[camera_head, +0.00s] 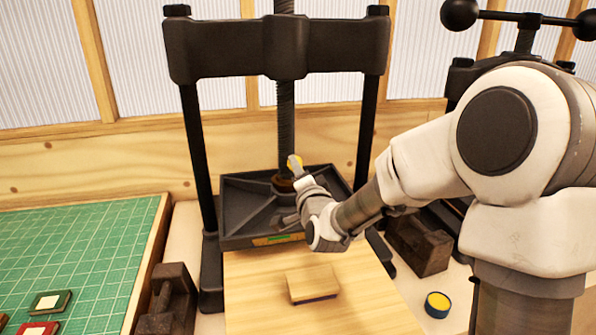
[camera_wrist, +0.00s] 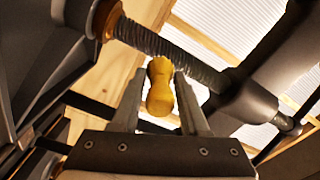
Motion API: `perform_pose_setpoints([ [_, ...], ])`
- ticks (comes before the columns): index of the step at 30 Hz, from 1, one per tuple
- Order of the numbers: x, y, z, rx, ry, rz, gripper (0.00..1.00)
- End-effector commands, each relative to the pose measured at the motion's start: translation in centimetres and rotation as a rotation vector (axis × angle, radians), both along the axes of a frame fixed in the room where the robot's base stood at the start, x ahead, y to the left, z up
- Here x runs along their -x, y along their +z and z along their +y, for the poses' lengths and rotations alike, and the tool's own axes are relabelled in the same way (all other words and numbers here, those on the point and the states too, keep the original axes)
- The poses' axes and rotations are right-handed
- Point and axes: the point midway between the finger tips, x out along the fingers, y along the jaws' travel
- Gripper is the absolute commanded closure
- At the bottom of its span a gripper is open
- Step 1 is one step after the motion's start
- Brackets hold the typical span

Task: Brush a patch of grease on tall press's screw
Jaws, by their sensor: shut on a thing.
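The tall press (camera_head: 230,52) is black, with two posts and a crossbeam. Its threaded screw (camera_head: 286,115) runs down the middle to the dark platen (camera_head: 240,200); the screw also crosses the wrist view (camera_wrist: 165,45) diagonally. My gripper (camera_head: 298,178) is beside the screw's lower end, just above the platen. In the wrist view my gripper (camera_wrist: 160,78) is shut on a yellow-brown brush handle (camera_wrist: 160,90). The brush's bristles are hidden, so I cannot tell whether they touch the screw. A small blue tin with yellow contents (camera_head: 437,304) stands at the lower right.
A wooden block (camera_head: 312,283) lies on the pale board (camera_head: 260,315) before the press. A green mat (camera_head: 80,245) with small framed pieces is at the left, beside a dark iron weight (camera_head: 170,300). A brown block (camera_head: 420,245) and another press (camera_head: 525,40) are at the right.

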Motion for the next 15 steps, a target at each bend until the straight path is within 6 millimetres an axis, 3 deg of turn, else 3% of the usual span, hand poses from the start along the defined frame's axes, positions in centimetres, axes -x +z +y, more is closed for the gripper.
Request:
perform_pose_setpoints([
  [8, -0.9, -0.1, 0.2, -0.001, -0.001, -0.003, 1.0],
  [15, -3.4, -0.1, 0.7, -0.002, 0.0, -0.003, 1.0],
])
